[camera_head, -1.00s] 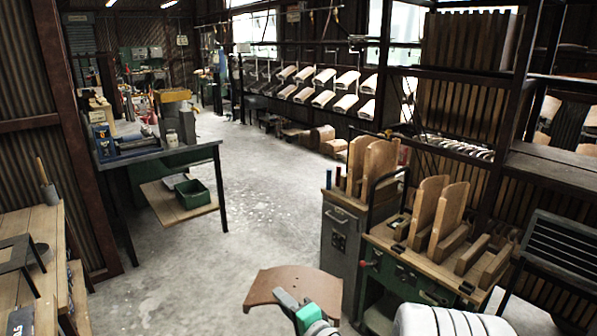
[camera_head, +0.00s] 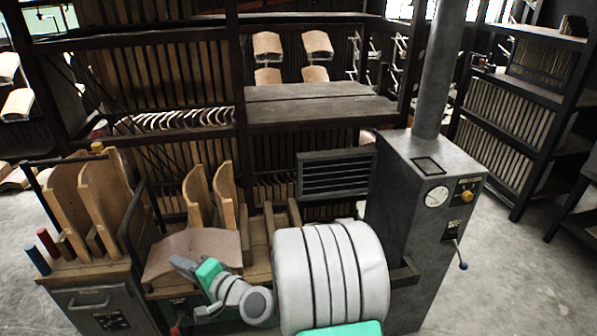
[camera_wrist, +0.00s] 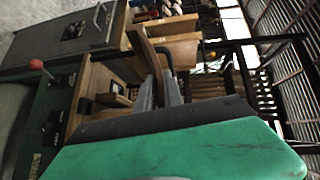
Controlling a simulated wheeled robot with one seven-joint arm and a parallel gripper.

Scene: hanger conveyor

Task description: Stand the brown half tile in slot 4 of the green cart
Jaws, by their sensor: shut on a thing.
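My gripper (camera_head: 188,262) is shut on a brown half tile (camera_head: 197,246), a curved plate held roughly level by its near edge. The tile hangs in front of and above the green cart's wooden top (camera_head: 258,262). In the wrist view my gripper (camera_wrist: 158,82) has its grey fingers on the tile, seen edge-on as a brown strip (camera_wrist: 147,48). The cart's top has upright wooden dividers (camera_head: 270,222). Two tan tiles (camera_head: 226,192) stand in its left slots; bare slots show to their right. No slot numbers are legible. The tile hides the cart's front left part.
A grey cabinet (camera_head: 100,296) with tall curved tiles (camera_head: 72,208) adjoins on the left. A grey machine (camera_head: 425,190) with a gauge and lever stands on the right. A dark slatted panel (camera_head: 336,174) and shelves (camera_head: 320,110) are behind the cart. A black rail rises between cabinet and cart.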

